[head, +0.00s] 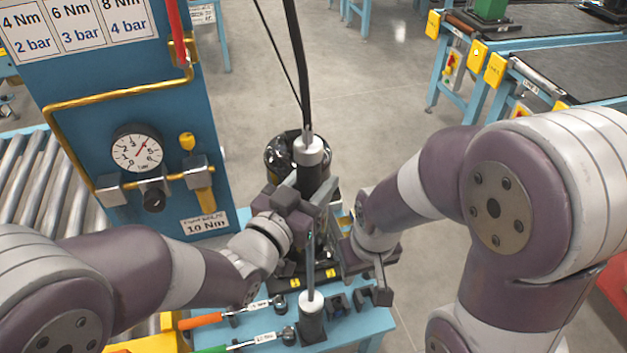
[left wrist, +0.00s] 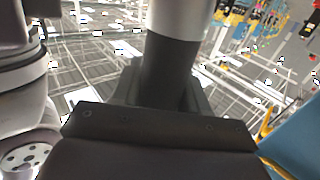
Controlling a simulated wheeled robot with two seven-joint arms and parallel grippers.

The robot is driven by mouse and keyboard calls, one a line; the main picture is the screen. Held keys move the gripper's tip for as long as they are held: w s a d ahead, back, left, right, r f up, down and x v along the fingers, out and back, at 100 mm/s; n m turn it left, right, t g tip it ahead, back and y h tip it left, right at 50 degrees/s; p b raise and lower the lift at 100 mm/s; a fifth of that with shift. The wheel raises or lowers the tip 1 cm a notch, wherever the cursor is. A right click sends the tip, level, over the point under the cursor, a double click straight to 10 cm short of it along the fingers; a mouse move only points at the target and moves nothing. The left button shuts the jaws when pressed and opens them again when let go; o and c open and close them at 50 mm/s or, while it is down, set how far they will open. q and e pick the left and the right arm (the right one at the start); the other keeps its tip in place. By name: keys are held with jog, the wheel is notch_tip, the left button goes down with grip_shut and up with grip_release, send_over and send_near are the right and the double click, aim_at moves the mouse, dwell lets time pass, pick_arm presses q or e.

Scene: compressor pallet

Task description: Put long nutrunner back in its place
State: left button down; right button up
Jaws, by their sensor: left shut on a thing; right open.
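The long nutrunner (head: 309,178), a dark cylinder with a pale collar, hangs upright on a black cable above the blue bench. My left gripper (head: 305,205) is shut around its dark body. In the left wrist view the nutrunner (left wrist: 172,70) rises between the fingers (left wrist: 160,100), with its pale collar at the top. Below the gripper, a thin grey shaft runs down to a pale-collared dark cylinder (head: 312,318) at the bench. I cannot tell whether the shaft belongs to the held tool. My right gripper (head: 362,275) is open and empty just right of it.
Orange-handled (head: 205,319) and green-handled (head: 212,349) tools lie front left. A blue panel with a pressure gauge (head: 137,148) stands left. A black rounded object (head: 283,150) is behind the nutrunner. Open floor lies beyond.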

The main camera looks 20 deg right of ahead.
pick_arm(q)
jog(key=shift+f+b, duration=1.05)
jog(key=shift+b, duration=0.1)
jog(key=c, duration=0.5)
grip_release()
jog(key=shift+s+a+f, duration=0.1)
jog(key=shift+s+f, duration=0.05)
jog(key=shift+f, duration=0.15)
jog(key=p+v, duration=0.3)
jog(key=v, duration=0.9)
jog(key=shift+s+a+r+p, duration=0.15)
jog(key=shift+a+r+p, duration=0.05)
jog(key=shift+p, duration=0.2)
